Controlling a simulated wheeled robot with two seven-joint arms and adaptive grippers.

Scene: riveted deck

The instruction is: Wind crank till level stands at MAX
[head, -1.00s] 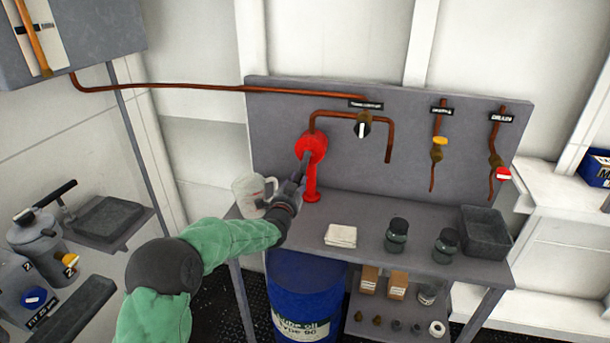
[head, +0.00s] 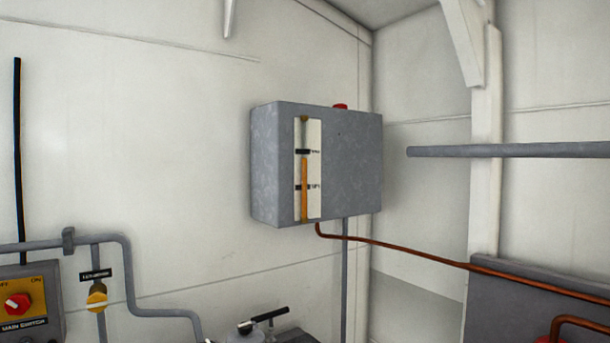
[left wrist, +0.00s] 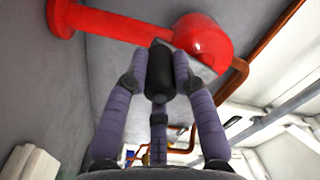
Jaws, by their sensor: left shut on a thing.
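The grey tank (head: 352,165) hangs on the wall in the head view, with an upright sight glass on its front. The orange level column (head: 304,185) in the glass reaches just below the upper black mark (head: 303,152) and stands above the lower mark (head: 302,187). The lettering by the marks is too small to read surely. In the left wrist view my left gripper (left wrist: 159,78) is shut around the black crank handle (left wrist: 158,88), beneath the red pump (left wrist: 203,38). The head view does not show either gripper, and only a sliver of the pump (head: 557,328).
A copper pipe (head: 420,257) runs from under the tank to the grey back panel (head: 490,295). A main switch (head: 18,303) and a yellow-brown valve (head: 96,297) are at lower left. A grey can with a black lever (head: 262,318) stands at the bottom.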

